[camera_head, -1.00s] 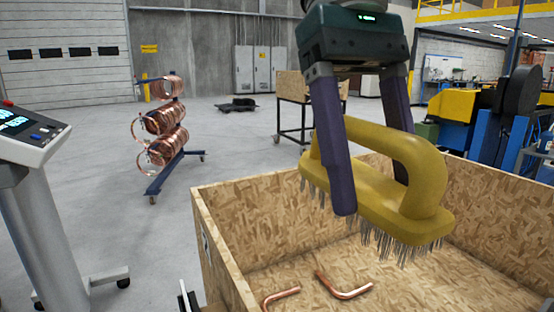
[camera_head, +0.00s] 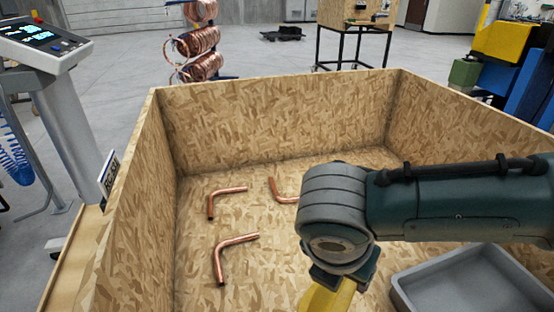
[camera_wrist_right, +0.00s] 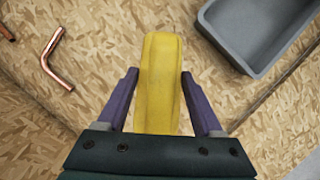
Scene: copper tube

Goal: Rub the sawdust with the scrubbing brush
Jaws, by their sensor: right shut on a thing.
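My right arm comes in from the right in the head view. Its gripper (camera_wrist_right: 159,73) is shut on the yellow handle of the scrubbing brush (camera_wrist_right: 162,85), which lies between the two purple fingers in the right wrist view. In the head view only a yellow part of the brush (camera_head: 328,298) shows at the bottom edge, below my wrist. Its bristles are hidden, and I cannot tell whether they touch anything. I cannot make out sawdust against the speckled wooden board. My left gripper is not in view.
A chipboard crate (camera_head: 270,122) surrounds the work area. Bent copper tubes (camera_head: 228,258) lie on its floor at the left. A grey tray (camera_head: 470,285) is at the lower right. A screen on a stand (camera_head: 35,40) is outside at the left.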

